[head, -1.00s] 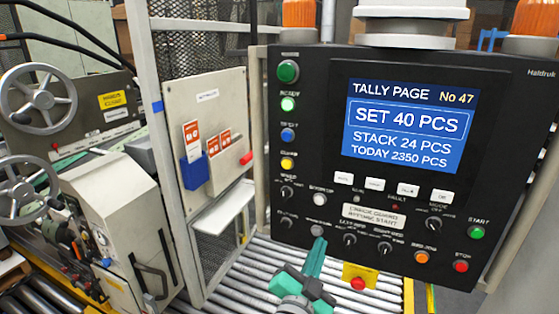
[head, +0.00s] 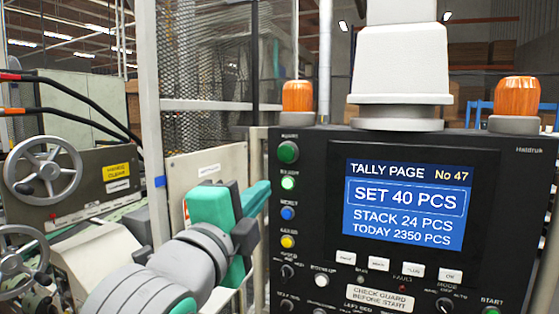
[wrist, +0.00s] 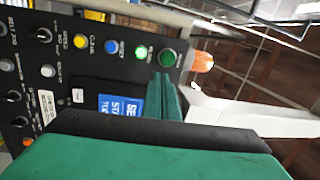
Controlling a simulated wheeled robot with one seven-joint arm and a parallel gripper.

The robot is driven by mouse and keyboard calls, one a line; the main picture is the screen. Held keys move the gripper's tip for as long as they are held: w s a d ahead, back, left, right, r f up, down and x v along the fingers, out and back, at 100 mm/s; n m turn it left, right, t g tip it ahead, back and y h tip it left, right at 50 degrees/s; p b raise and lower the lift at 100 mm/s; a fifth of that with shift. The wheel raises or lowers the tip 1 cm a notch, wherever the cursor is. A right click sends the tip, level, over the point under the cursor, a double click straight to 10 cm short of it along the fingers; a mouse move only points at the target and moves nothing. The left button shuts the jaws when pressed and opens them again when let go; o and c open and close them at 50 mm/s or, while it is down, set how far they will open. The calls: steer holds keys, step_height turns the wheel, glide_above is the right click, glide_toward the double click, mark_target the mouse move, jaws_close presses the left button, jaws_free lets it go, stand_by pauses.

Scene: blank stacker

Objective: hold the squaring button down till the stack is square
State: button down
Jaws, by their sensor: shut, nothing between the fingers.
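The control panel (head: 390,270) carries a column of round buttons on its left side: a dark green top button (head: 288,152), a bright green lit one (head: 288,183), a blue one (head: 288,213) and a yellow one (head: 288,241). Their labels are too blurred to tell surely which one is for squaring. My gripper (head: 266,188) is shut and empty, left of the column. In the wrist view its green fingertips (wrist: 162,82) appear close to the dark green button (wrist: 168,58) and the lit green one (wrist: 141,53). Contact cannot be told. The screen (head: 408,204) reads STACK 24 PCS. The stack is not in view.
Orange beacons (head: 298,96) (head: 517,97) and a white housing (head: 402,60) stand above the panel. A mesh guard (head: 205,60) stands behind my arm. A machine with handwheels (head: 43,170) is at left. Other buttons and knobs sit low on the panel.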

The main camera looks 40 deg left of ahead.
mark_target(285, 155)
steer(key=shift+s+d+r+m, duration=0.1)
steer(key=shift+s+r+m, duration=0.3)
steer(key=shift+s+r, duration=0.45)
steer(key=shift+w+r, duration=0.1)
steer(key=shift+w, duration=0.05)
steer(key=x, duration=1.4)
